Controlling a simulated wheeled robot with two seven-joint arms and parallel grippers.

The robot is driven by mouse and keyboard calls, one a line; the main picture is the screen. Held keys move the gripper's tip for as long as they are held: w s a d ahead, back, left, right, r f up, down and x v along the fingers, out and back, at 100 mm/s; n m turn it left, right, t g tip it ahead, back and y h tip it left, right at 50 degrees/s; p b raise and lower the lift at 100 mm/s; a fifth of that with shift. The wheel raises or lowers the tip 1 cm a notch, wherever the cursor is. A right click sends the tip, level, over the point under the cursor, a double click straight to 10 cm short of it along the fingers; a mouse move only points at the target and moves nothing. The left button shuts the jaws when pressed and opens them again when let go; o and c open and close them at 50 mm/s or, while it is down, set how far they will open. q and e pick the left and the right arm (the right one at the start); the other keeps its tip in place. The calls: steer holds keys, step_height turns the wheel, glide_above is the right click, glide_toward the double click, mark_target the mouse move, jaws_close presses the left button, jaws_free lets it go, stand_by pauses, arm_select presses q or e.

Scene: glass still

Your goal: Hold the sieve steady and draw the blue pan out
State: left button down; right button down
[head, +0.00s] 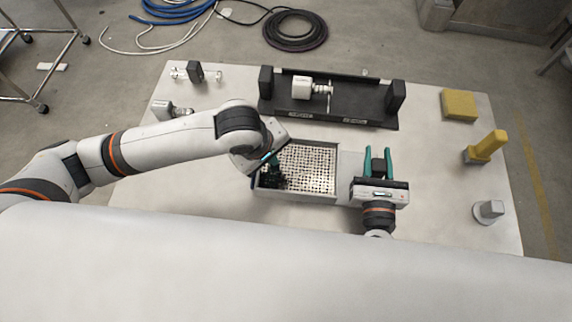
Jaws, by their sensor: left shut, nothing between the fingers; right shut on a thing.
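The sieve (310,166) is a grey-rimmed rectangular tray with a perforated floor, lying near the middle of the table. My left gripper (272,176) points down at the sieve's left end, its fingers shut and empty; whether they touch the floor or wall I cannot tell. My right gripper (378,158) is to the right of the sieve, its teal fingers pointing away from me. No blue pan shows clearly; a pale grey flat area (349,168) lies between the sieve and my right gripper.
A long black tray (345,112) with upright end blocks stands behind the sieve. A yellow block (459,105), a yellow-handled tool (487,147) and a grey knob (489,210) stand at the right. Small fittings (195,72) lie at the back left.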

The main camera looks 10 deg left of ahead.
arm_select(q)
steer(key=shift+a, duration=1.3)
steer(key=shift+w+r, duration=0.1)
steer(key=shift+r, duration=1.7)
steer(key=shift+d+r, duration=0.35)
steer(key=shift+r, duration=0.55)
steer(key=shift+d+r, duration=0.35)
steer(key=shift+r, duration=0.5)
